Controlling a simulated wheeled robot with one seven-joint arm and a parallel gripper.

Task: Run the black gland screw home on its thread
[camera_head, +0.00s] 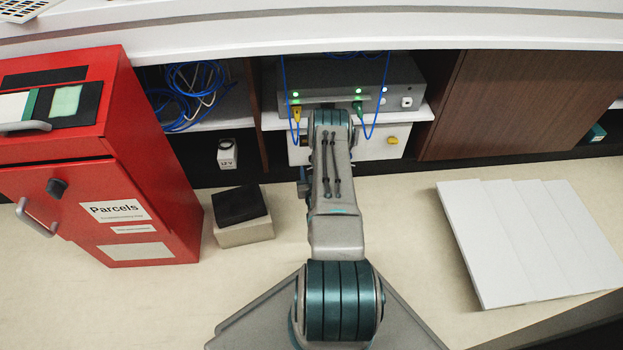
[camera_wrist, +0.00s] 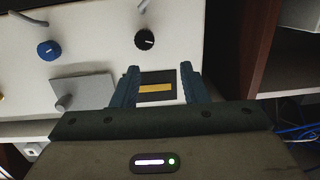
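The black gland screw (camera_wrist: 145,40) shows in the wrist view on a white panel (camera_wrist: 95,25), with a grey cable running from it. I cannot tell how far it is threaded in. My gripper (camera_wrist: 160,75) is open, its two dark blue fingers spread apart with nothing held between them. The black screw is beyond the fingertips, toward the upper left of the gap, apart from them. In the head view my arm covers the gripper and much of the white box (camera_head: 370,150).
A blue gland (camera_wrist: 48,50) and a grey plate with a knob (camera_wrist: 82,92) are left of my fingers. A dark label with a gold stripe (camera_wrist: 155,88) shows between them. A grey device (camera_head: 400,75) with blue cables stands above the box. A red parcel cabinet (camera_head: 165,190) stands left.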

